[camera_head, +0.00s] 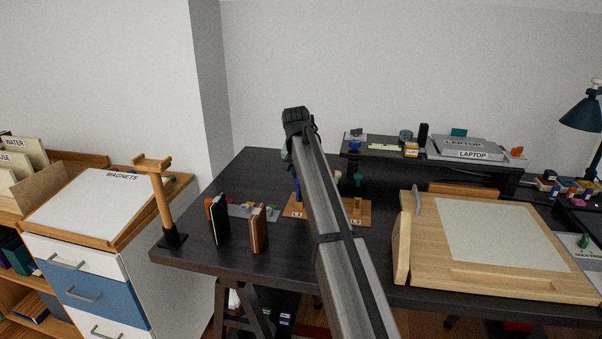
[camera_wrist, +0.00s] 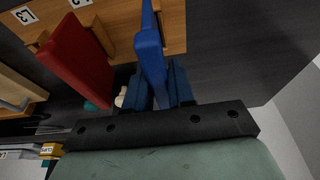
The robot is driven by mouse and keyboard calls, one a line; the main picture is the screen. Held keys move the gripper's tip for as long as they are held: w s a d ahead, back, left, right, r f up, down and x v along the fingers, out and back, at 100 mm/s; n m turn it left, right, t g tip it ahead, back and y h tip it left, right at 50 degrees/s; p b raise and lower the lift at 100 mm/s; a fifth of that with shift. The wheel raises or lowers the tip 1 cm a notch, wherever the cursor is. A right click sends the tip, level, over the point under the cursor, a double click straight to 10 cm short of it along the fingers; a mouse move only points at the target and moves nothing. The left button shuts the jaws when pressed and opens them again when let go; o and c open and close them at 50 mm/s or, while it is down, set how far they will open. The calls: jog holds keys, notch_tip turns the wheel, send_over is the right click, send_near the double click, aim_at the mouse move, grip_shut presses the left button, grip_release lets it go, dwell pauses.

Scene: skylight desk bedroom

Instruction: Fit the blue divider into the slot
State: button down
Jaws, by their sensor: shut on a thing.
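In the wrist view, my gripper (camera_wrist: 160,88) is shut on a blue divider (camera_wrist: 150,50), which stands out from between the dark blue fingers. The divider's far end overlaps the wooden slotted base (camera_wrist: 176,22); whether it sits in a slot or only above it, I cannot tell. A red divider (camera_wrist: 76,58) stands at the base beside it, apart from my gripper. Labels L3 and L2 show on the wood. In the head view, the wooden base (camera_head: 292,213) is partly hidden by my arm, a narrow blue piece shows above it, and my fingers are hidden.
A black upright block (camera_head: 218,220) and a brown one (camera_head: 258,229) stand left of the base. A wooden drawing board (camera_head: 570,270) fills the desk's right side. Bare desk (camera_head: 262,176) lies at the back left.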

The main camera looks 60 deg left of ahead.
jog(key=shift+f, duration=0.75)
jog(key=c, duration=0.9)
grip_release()
jog(key=v, duration=1.3)
jog(key=shift+s+d+r, duration=0.1)
jog(key=shift+r, duration=0.3)
